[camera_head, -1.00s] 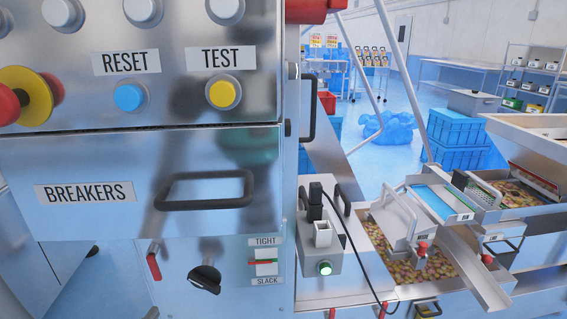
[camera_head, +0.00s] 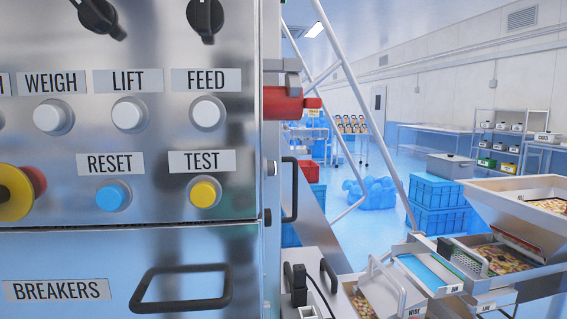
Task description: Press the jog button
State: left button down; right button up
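The control panel (camera_head: 150,150) fills the left of the head view. It has white buttons labelled WEIGH (camera_head: 54,117), LIFT (camera_head: 129,114) and FEED (camera_head: 208,113). Below them are a blue RESET button (camera_head: 113,195) and a yellow TEST button (camera_head: 204,192). A red and yellow emergency stop (camera_head: 18,193) is at the left edge. No button labelled JOG shows in this view. Two black knobs are at the top, with no labels visible for them. Neither gripper is in view.
A BREAKERS drawer or door (camera_head: 110,265) with a black handle (camera_head: 180,290) is below the panel. A red cylinder (camera_head: 290,102) juts from the panel's right side. Blue crates (camera_head: 438,205), shelving and food trays (camera_head: 500,258) are at right. Open floor shows behind.

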aim_at(268, 214)
jog(key=i+l+u, duration=0.15)
jog(key=l+u, duration=0.75)
